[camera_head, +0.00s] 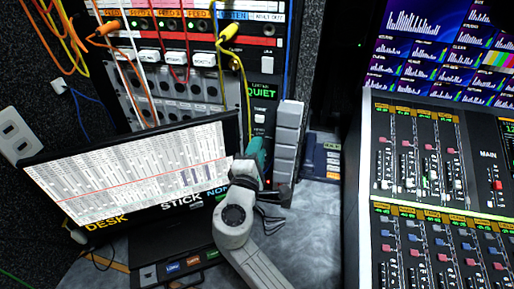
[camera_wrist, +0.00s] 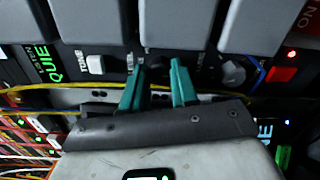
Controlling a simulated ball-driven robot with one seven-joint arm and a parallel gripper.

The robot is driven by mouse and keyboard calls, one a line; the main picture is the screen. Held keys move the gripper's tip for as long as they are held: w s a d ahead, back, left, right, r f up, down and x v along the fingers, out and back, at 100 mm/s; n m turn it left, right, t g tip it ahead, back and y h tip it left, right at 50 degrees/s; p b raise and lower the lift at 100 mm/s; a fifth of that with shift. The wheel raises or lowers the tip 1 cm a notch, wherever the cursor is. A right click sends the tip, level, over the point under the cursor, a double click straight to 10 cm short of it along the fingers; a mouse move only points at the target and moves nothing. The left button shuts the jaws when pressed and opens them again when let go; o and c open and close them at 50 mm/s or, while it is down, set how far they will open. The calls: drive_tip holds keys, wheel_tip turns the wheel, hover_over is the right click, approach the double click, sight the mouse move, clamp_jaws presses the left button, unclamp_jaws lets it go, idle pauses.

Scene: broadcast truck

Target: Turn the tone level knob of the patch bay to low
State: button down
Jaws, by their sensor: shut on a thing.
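The patch bay (camera_head: 203,39) is the tall rack of cables and panels at the back. My gripper (camera_head: 256,155) reaches its lower right part, below the "QUIET" sign and the "TONE" label. In the wrist view my gripper (camera_wrist: 158,72) has its two teal fingers against the dark panel, one on each side of a small dark knob (camera_wrist: 157,70). It is shut on this knob, which I take as the tone level knob. The knob's pointer and setting cannot be made out. In the head view the gripper hides the knob.
In the wrist view a white switch (camera_wrist: 95,64) marked "TONE" is left of the fingers. A grey knob (camera_wrist: 232,73) and a red button (camera_wrist: 283,74) are to the right. A monitor (camera_head: 140,165) stands left of my arm, a mixing console (camera_head: 425,165) to the right.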

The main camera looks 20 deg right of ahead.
drive_tip(key=shift+f, duration=0.1)
idle(0.4)
drive_tip(key=c, duration=0.9)
unclamp_jaws()
drive_tip(key=shift+o, duration=0.2)
drive_tip(key=b+v, duration=0.1)
drive_tip(key=v, duration=1)
